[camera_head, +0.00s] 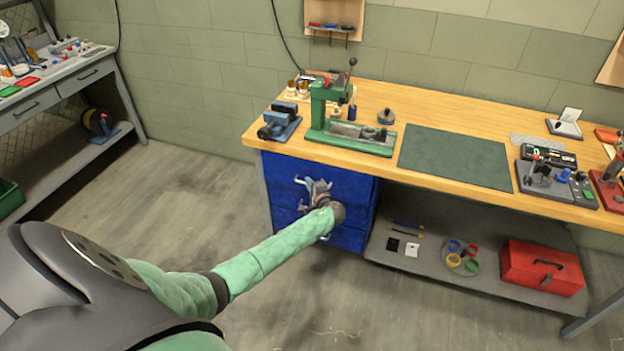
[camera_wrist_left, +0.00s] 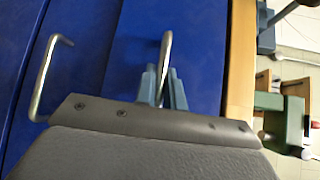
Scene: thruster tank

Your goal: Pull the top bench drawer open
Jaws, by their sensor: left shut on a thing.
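The blue drawer cabinet (camera_head: 355,187) stands under the left end of the wooden bench. Its top drawer (camera_wrist_left: 200,55) shows in the left wrist view, and its front looks closed in the head view. My left gripper (camera_head: 319,187) is at the top drawer front. In the left wrist view its two fingers (camera_wrist_left: 163,88) are shut on the silver top drawer handle (camera_wrist_left: 166,45), one on each side of the bar. A second silver handle (camera_wrist_left: 46,75) belongs to the drawer below. My forearm hides part of the lower drawers. My right gripper is not in view.
The bench top (camera_head: 420,110) carries a green press (camera_head: 325,105), a blue vise (camera_head: 280,122) and a green mat (camera_head: 455,157). A lower shelf (camera_head: 430,255) to the right holds a red toolbox (camera_head: 541,267). The floor (camera_head: 215,200) before the cabinet is clear.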

